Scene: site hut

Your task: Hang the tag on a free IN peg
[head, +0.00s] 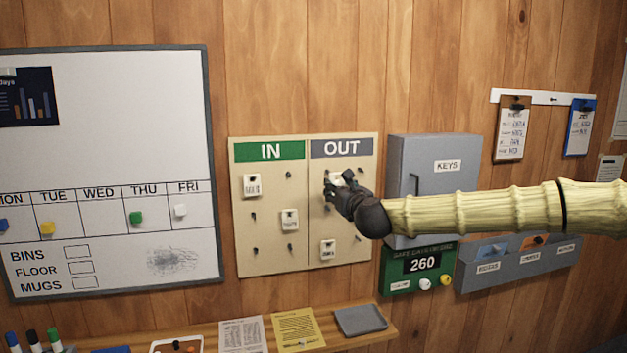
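The board (306,268) on the wall has a green IN half (270,151) at left and a grey OUT half (342,148) at right. On the IN side, white tags hang at the upper left (251,187) and middle right (290,221). Bare IN pegs show at the upper right (289,175) and in the lower row (255,249). On the OUT side, one tag (328,251) hangs low. My gripper (338,181) is at the upper OUT side, its fingers around or just before another white tag (336,178). Whether they grip it is unclear.
A grey key cabinet (405,160) stands right of the board, behind my arm. A green 260 sign (420,265) and grey wall bins (510,268) are below it. A whiteboard (110,100) hangs left.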

